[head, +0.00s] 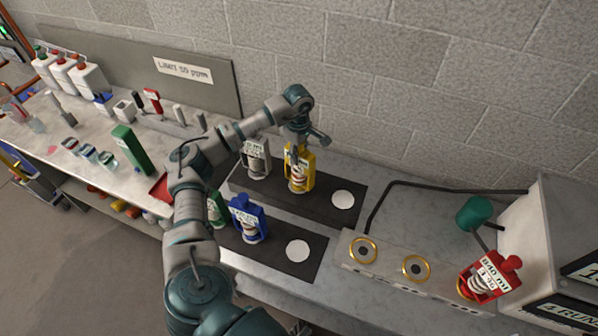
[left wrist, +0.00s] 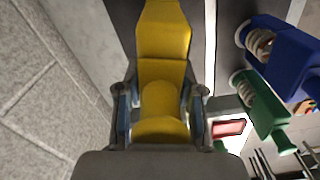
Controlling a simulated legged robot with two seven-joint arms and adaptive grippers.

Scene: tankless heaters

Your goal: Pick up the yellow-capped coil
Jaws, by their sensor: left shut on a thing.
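The yellow-capped coil (head: 300,170) stands on the rear dark mat near the wall, with a yellow frame and a pale coil inside. My left gripper (head: 299,150) reaches down onto its top from above. In the left wrist view the yellow cap (left wrist: 160,95) lies between the two fingers of my left gripper (left wrist: 160,118), which is shut on it. The coil's base seems to be at the mat; I cannot tell whether it touches. My right gripper is not in view.
A grey-capped coil (head: 256,158) stands just left. A blue coil (head: 247,220) and a green coil (head: 215,209) are on the front mat. White discs (head: 343,200) mark bare spots. A red coil (head: 486,278) sits by the heater box (head: 560,235) at right.

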